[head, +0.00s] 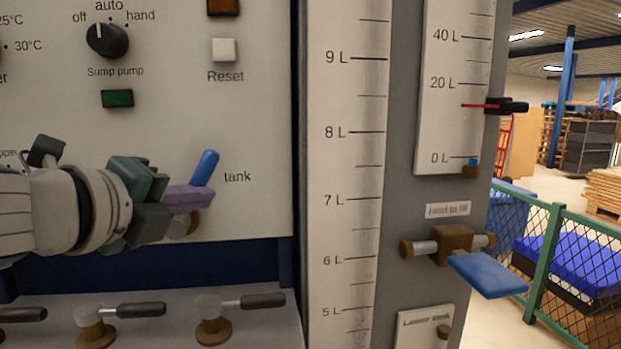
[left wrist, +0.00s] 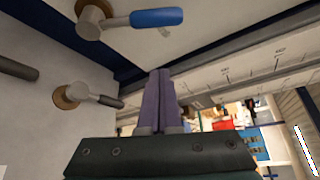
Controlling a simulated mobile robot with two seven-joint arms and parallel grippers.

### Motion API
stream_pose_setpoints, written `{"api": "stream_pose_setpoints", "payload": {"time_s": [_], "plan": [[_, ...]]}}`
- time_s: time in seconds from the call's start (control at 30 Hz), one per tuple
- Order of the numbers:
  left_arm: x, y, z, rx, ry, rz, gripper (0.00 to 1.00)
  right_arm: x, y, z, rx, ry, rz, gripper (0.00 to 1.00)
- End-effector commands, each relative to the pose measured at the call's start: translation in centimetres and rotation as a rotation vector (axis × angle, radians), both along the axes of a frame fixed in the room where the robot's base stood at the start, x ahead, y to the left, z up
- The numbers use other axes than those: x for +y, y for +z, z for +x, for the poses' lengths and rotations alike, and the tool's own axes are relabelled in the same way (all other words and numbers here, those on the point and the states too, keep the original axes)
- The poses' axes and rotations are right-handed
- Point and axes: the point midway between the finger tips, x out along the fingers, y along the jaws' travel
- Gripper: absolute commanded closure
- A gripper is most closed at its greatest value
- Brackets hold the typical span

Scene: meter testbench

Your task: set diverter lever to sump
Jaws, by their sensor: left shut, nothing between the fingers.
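The diverter lever (head: 205,167) has a blue handle that points up and slightly right, next to the "tank" label (head: 237,177) on the panel. In the left wrist view the blue lever (left wrist: 157,18) and its brown hub (left wrist: 93,18) show at the top. My left gripper (head: 192,197) is shut and empty, its purple fingers in front of the lever's lower part in the head view. In the left wrist view the fingers (left wrist: 160,98) lie below the handle with a visible gap. No "sump" label shows by the lever; my gripper and arm cover the area left of it. My right gripper is not in view.
Black-handled valves (head: 212,307) stand on the ledge below the panel. A sump pump knob (head: 107,40) and a reset button (head: 224,50) sit above. Right of the panel are a litre scale (head: 345,165) and a blue paddle lever (head: 488,274) that sticks out.

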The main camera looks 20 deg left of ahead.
Motion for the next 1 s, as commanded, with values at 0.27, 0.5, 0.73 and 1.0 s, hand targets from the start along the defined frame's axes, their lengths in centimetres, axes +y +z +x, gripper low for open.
{"api": "stream_pose_setpoints", "payload": {"time_s": [0.27,0.5,0.73,1.0], "plan": [[0.4,-1.2,5.2,-0.003,0.002,-0.002,1.00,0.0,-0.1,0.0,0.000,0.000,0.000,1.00],[1.4,-1.4,7.9,0.000,0.001,0.004,1.00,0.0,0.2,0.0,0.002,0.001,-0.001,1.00],[3.5,-0.3,7.1,0.001,-0.001,0.001,1.00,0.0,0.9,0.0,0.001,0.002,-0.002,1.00],[3.9,-0.1,6.9,0.000,-0.001,-0.001,1.00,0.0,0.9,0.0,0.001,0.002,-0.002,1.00]]}}
